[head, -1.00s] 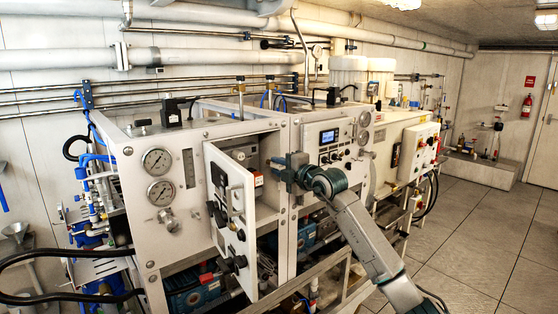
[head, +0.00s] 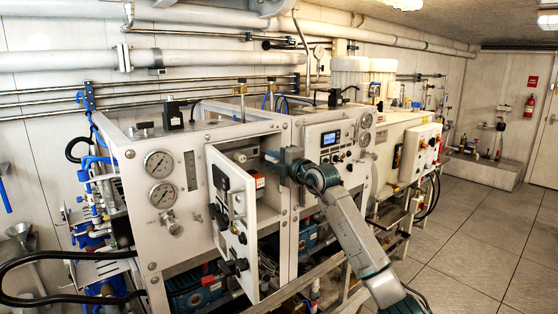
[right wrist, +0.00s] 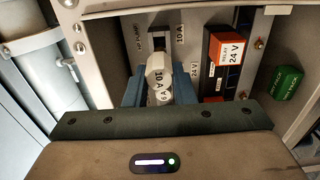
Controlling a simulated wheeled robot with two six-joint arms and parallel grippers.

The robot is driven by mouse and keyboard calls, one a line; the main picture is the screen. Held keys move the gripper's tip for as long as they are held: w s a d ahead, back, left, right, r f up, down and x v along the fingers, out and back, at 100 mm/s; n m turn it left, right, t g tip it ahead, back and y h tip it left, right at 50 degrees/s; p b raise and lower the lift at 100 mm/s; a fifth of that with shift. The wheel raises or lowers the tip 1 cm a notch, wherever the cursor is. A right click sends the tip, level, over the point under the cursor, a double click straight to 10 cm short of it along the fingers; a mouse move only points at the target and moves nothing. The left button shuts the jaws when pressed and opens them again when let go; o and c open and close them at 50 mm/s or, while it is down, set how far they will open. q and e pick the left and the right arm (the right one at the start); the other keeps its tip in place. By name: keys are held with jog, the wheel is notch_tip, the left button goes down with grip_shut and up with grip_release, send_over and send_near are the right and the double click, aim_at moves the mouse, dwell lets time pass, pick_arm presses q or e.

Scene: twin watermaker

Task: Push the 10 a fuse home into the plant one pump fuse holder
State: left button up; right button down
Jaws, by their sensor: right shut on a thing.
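The 10 A fuse (right wrist: 157,69) is a white block marked "10 A" in the right wrist view. My right gripper (right wrist: 158,88) is shut on it, with a blue finger on each side. A white part marked "6 A" (right wrist: 165,97) shows just below it, between the fingers. The fuse holder (right wrist: 159,38) is a dark slot in the grey panel, labelled "HP PUMP" and "10 A". The fuse is in front of its lower end; I cannot tell how deep it sits. In the head view my right gripper (head: 273,166) reaches into the open cabinet. My left gripper is not in view.
The open cabinet door (head: 229,215) stands left of my right gripper. A black and orange 24 V relay (right wrist: 223,55) is close right of the fuse. A green block (right wrist: 286,82) is farther right on the side wall. Grey tiled floor (head: 470,240) is clear at right.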

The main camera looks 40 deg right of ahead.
aim_at(267, 156)
jog(key=shift+w, duration=1.25)
jog(key=shift+a+p, duration=0.1)
jog(key=shift+p, duration=0.8)
dwell(0.5)
jog(key=shift+w+a+r+p, duration=0.1)
jog(key=shift+w+p, duration=0.3)
jog(key=shift+w, duration=1.3)
jog(key=shift+w, duration=0.25)
jog(key=c, duration=1.1)
grip_release()
jog(key=shift+w, duration=0.1)
jog(key=shift+c, duration=0.2)
